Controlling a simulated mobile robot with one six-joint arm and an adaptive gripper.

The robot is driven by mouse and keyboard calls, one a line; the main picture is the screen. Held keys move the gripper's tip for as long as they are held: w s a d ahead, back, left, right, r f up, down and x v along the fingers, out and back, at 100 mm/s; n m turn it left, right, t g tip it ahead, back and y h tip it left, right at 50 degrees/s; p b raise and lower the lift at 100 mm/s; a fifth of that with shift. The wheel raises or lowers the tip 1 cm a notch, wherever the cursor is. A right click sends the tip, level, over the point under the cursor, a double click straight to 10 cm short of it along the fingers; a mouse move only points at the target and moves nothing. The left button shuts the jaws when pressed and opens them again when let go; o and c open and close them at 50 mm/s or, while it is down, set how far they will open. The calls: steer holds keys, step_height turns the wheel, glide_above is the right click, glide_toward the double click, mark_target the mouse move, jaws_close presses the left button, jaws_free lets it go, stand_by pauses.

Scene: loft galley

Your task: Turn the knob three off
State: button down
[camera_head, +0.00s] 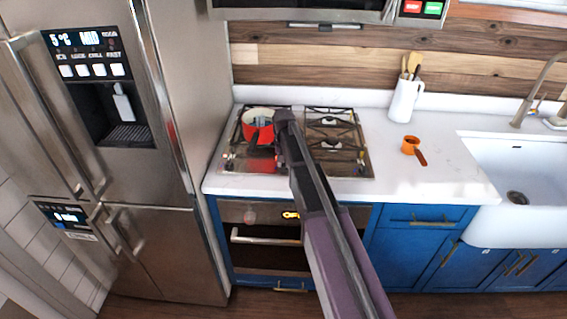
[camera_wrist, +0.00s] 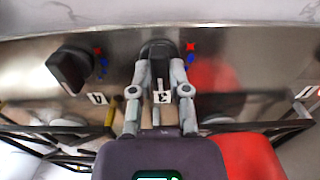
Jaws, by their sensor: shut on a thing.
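In the wrist view, the black knob three (camera_wrist: 158,48) stands on the steel cooktop strip, beside a white label "3" (camera_wrist: 163,97). My gripper (camera_wrist: 160,68) has one finger on each side of this knob and is shut on it. The knob's long side runs roughly up and down in the picture. Small red and blue marks show just right of it. In the head view, my arm reaches over the cooktop (camera_head: 322,171) and hides the gripper tips and knob three.

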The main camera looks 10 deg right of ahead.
steer(key=shift+s, duration=0.1)
stand_by(0.3)
steer(key=c, duration=0.6)
jaws_free()
steer(key=shift+n, duration=0.3)
steer(key=n, duration=0.6)
step_height(320, 180, up, 14)
steer(key=p, duration=1.4)
steer(key=s+d+f+m+b, duration=0.1)
steer(key=s+f+m+b, duration=0.1)
steer(key=s, duration=1.2)
steer(key=s+d+f+m+b, duration=0.1)
steer(key=s+f+m+b, duration=0.1)
steer(key=s, duration=1.2)
steer(key=shift+s+f, duration=0.1)
